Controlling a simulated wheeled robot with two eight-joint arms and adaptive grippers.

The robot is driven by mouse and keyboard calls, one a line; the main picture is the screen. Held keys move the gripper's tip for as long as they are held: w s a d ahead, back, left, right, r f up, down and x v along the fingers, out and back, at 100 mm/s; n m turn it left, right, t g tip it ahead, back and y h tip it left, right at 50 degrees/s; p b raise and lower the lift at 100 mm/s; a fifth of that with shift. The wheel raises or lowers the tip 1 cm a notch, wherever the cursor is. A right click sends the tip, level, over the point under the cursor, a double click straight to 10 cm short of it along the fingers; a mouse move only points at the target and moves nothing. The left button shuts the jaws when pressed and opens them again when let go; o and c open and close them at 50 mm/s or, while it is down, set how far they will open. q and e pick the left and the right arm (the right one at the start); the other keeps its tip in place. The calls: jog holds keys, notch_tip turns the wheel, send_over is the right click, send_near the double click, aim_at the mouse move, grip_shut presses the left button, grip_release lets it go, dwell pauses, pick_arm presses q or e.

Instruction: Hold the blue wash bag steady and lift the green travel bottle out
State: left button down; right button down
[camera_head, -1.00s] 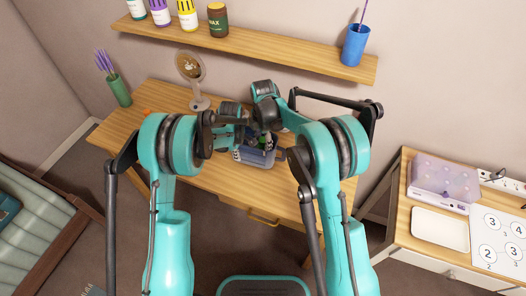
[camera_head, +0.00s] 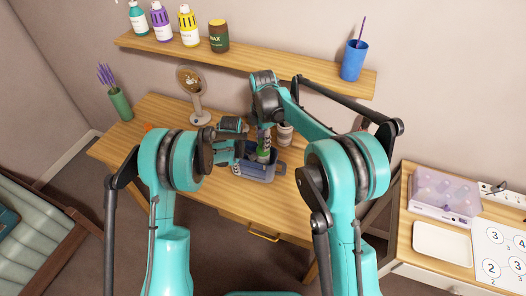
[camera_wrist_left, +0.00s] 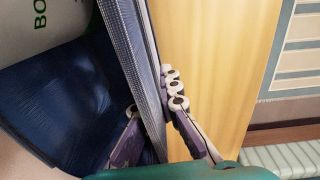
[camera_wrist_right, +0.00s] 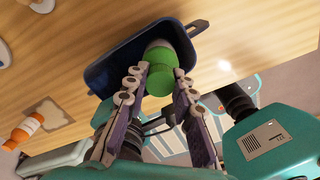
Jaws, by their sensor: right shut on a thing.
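The blue wash bag (camera_head: 262,177) is an open tub on the wooden table. The green travel bottle (camera_head: 263,154) stands upright, partly above the bag's rim. My right gripper (camera_head: 264,135) is over the bag. In the right wrist view its fingers (camera_wrist_right: 160,84) are shut on the bottle's green top (camera_wrist_right: 160,78), with the lower part in the bag (camera_wrist_right: 97,75). My left gripper (camera_head: 242,153) is at the bag's left side. In the left wrist view its fingers (camera_wrist_left: 155,122) straddle the bag wall (camera_wrist_left: 137,62), pressed close. A pale surface with green letters (camera_wrist_left: 40,25) shows inside.
A white jar (camera_head: 284,135) stands close behind the bag. A round mirror (camera_head: 194,92) and a green vase (camera_head: 120,104) stand at the table's back left. An orange bottle (camera_wrist_right: 27,130) lies near. A shelf (camera_head: 240,58) with bottles and a blue cup (camera_head: 353,60) runs above.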

notch_tip(320, 180, up, 9)
jog(key=shift+r, duration=0.2)
pick_arm(q)
jog(key=c, duration=1.6)
grip_release()
jog(key=shift+c, duration=0.2)
notch_tip(320, 180, up, 12)
jog(key=shift+s, duration=0.25)
